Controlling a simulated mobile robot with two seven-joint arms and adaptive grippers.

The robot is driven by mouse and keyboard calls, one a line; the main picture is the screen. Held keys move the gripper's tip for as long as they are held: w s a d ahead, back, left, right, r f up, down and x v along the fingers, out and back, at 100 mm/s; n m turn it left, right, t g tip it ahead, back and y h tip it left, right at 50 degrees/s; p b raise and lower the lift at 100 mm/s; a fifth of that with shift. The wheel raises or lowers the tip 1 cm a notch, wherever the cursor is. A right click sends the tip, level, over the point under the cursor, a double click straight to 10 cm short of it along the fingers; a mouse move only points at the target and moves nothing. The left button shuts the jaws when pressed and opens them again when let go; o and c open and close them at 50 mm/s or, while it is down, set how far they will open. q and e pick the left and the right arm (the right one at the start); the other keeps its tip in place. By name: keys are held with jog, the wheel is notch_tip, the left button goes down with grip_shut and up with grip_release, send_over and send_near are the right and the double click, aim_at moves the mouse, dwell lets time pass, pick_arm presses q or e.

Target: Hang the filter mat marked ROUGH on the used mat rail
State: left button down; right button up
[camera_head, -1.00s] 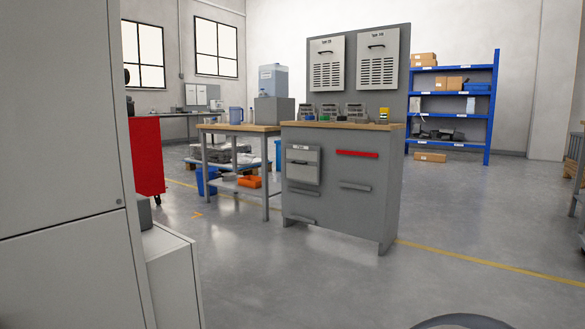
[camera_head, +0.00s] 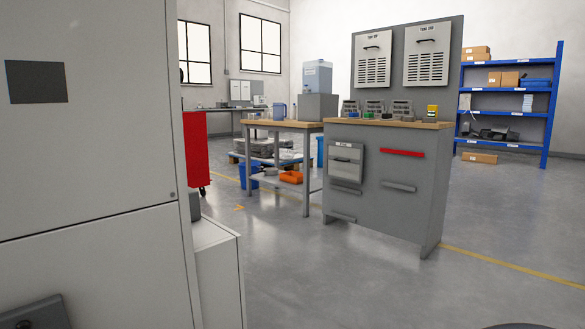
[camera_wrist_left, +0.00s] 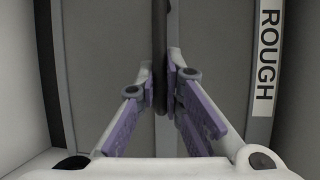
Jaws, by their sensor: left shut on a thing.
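My left gripper (camera_wrist_left: 163,88) is shut on a dark bar-like handle in front of the panel. I cannot read which bar is the used mat rail. My right gripper is not in view.
A large white cabinet (camera_head: 90,120) fills the left of the head view, with a low white box (camera_head: 216,270) beside it. A side table (camera_head: 262,125) adjoins the grey unit. A blue shelf (camera_head: 548,110) stands behind. The floor (camera_head: 350,285) in front is open.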

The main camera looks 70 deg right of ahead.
pick_arm(q)
jog(key=s+a+p, duration=0.4)
jog(key=s+p, duration=0.3)
jog(key=s, duration=0.5)
jog(key=shift+a, duration=0.25)
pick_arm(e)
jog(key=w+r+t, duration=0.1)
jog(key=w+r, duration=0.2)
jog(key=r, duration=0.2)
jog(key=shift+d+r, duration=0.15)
pick_arm(q)
jog(key=shift+s, duration=0.1)
